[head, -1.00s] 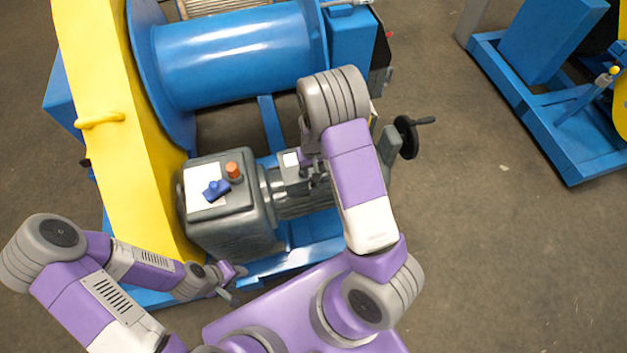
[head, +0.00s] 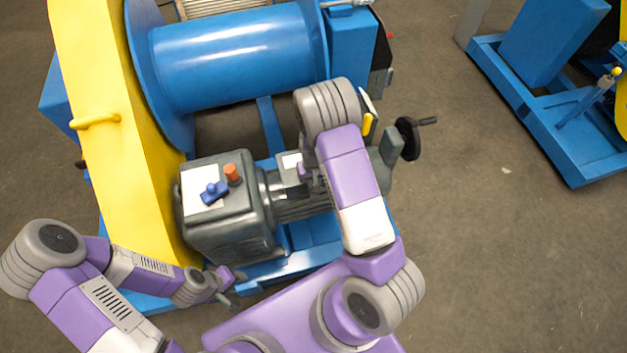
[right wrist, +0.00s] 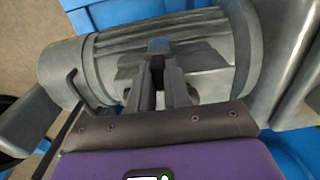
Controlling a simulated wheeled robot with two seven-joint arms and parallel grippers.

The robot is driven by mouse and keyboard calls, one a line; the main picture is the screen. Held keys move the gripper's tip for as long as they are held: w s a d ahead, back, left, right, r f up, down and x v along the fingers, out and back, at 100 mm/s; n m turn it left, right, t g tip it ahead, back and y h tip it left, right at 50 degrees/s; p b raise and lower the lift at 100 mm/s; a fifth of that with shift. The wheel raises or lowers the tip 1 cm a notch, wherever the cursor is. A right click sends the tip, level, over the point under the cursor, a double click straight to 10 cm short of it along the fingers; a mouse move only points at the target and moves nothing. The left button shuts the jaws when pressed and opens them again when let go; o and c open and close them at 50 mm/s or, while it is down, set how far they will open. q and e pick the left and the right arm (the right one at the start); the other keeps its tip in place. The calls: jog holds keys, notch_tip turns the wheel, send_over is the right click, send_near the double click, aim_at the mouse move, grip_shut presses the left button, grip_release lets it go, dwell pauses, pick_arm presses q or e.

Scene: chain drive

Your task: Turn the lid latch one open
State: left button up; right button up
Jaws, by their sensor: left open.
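The grey motor (head: 310,205) sits beside a grey gearbox (head: 225,238); the motor body (right wrist: 205,75) fills the middle of the right wrist view. A small blue-grey piece (right wrist: 160,45) shows on the motor just past my right fingertips; I cannot tell whether it is the lid latch. My right gripper (right wrist: 160,72) points at it, its fingers a narrow gap apart. I cannot tell whether they touch it. In the head view my right arm largely hides that gripper. My left gripper (head: 232,288) is open and empty, low in front of the gearbox.
A blue knob (head: 214,192) and an orange cap (head: 232,174) are on the gearbox top. A yellow guard (head: 120,160) stands at left, a blue drum (head: 235,60) behind. A black handwheel (head: 408,138) is right of the motor. Open floor lies further right.

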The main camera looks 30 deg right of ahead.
grip_shut()
jog(key=shift+m, duration=0.3)
jog(key=m+p, duration=0.1)
jog(key=m, duration=0.2)
jog(key=shift+a+r+p, duration=0.1)
jog(key=shift+p, duration=0.3)
jog(key=m+p, duration=0.2)
jog(key=m, duration=0.3)
jog(key=shift+m, duration=0.4)
jog(key=m+p, duration=0.2)
jog(key=m, duration=0.2)
jog(key=shift+w+a, duration=0.1)
jog(key=shift+w, duration=0.05)
jog(key=shift+w+m+p, duration=0.1)
jog(key=shift+m+p, duration=0.6)
jog(key=shift+m, duration=1.6)
